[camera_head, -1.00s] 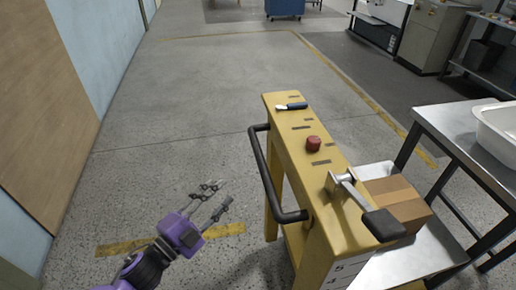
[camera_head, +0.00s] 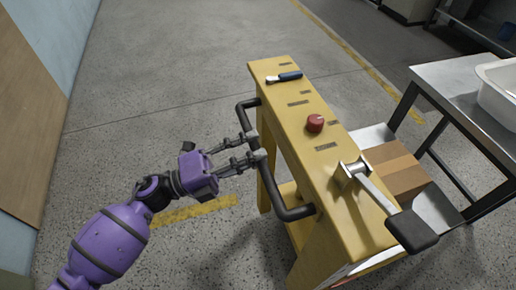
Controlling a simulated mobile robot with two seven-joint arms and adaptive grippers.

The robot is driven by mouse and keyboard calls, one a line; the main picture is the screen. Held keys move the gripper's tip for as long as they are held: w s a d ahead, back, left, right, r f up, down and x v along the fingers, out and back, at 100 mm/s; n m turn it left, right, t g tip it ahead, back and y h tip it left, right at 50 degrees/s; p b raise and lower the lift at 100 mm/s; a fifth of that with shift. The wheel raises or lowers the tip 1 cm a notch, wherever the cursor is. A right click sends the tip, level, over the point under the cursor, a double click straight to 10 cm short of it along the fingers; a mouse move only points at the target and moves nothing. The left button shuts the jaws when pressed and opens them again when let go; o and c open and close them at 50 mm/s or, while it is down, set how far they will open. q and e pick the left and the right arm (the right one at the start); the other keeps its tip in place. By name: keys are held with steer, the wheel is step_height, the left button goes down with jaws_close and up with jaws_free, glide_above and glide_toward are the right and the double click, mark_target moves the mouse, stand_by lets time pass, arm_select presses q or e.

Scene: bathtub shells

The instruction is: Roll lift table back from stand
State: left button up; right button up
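The lift table (camera_head: 335,178) has a yellow upright body with a red knob (camera_head: 315,123) and a black-ended lever (camera_head: 410,230) on top. Its black U-shaped push handle (camera_head: 274,190) sticks out on the left side. My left gripper (camera_head: 255,147) reaches in from the left. Its two fingers are apart, with their tips at the middle of the handle bar; whether they touch it I cannot tell. The stand (camera_head: 440,80), a grey metal table, is to the right and holds a white tub shell (camera_head: 500,88). My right gripper is not in view.
A cardboard box (camera_head: 395,170) sits on the lift table's low grey platform. Open concrete floor (camera_head: 190,70) spreads to the left and beyond. A wall (camera_head: 30,110) stands at far left.

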arm_select(q)
steer(key=shift+x, duration=0.8)
steer(key=shift+a, duration=0.1)
jaws_close()
